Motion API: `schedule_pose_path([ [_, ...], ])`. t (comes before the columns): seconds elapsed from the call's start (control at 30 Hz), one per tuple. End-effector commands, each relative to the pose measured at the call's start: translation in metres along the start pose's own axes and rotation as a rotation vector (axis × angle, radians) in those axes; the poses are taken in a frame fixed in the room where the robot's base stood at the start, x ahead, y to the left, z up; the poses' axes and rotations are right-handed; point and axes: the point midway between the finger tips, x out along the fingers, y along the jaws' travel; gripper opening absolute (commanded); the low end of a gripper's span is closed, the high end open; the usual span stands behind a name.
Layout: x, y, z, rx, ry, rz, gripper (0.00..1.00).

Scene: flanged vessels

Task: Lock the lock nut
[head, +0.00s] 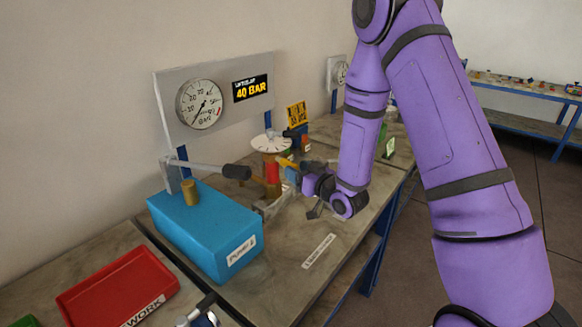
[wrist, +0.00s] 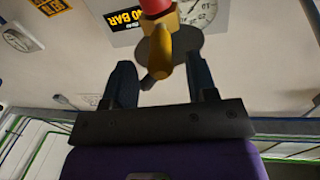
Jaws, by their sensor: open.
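My gripper (head: 297,180) is at the fitting on the bench in the head view, with its fingers partly hidden there. In the wrist view my gripper (wrist: 162,70) is open, with one dark finger on each side of a yellow-gold handle-like part (wrist: 163,45). The fingers appear apart from it. A grey disc (wrist: 186,46) lies behind that part, and a red piece (wrist: 155,7) is above it. In the head view the red piece (head: 273,173) stands below a white dial disc (head: 268,144), beside a yellow lever (head: 287,162). I cannot tell which part is the lock nut.
A blue pump box (head: 205,230) with a long lever (head: 205,167) stands left of the fitting. A gauge panel (head: 215,93) reading 40 BAR is behind. A red tray (head: 118,285) lies front left. The bench's right front (head: 345,225) is mostly clear.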

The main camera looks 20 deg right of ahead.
Motion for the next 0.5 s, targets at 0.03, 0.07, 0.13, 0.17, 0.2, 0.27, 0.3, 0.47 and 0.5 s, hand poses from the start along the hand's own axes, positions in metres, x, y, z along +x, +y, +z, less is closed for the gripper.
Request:
schedule_pose_path([
  [0.03,0.008,-0.001,0.0,-0.001,0.002,-0.002,0.52],
  [0.07,0.012,-0.001,0.0,-0.001,0.001,-0.002,0.52],
  [0.13,0.02,0.0,0.0,-0.001,0.001,-0.001,0.52],
  [0.17,0.022,0.0,0.0,-0.001,0.001,-0.001,0.52],
  [0.2,0.025,0.0,0.0,-0.001,0.001,-0.001,0.52],
  [0.27,0.029,0.0,0.0,-0.001,0.001,-0.001,0.52],
  [0.3,0.03,0.0,0.0,-0.001,0.0,0.0,0.52],
  [0.47,0.033,0.0,0.0,0.0,0.0,0.0,0.52],
  [0.5,0.032,0.0,0.0,0.0,0.0,0.0,0.52],
])
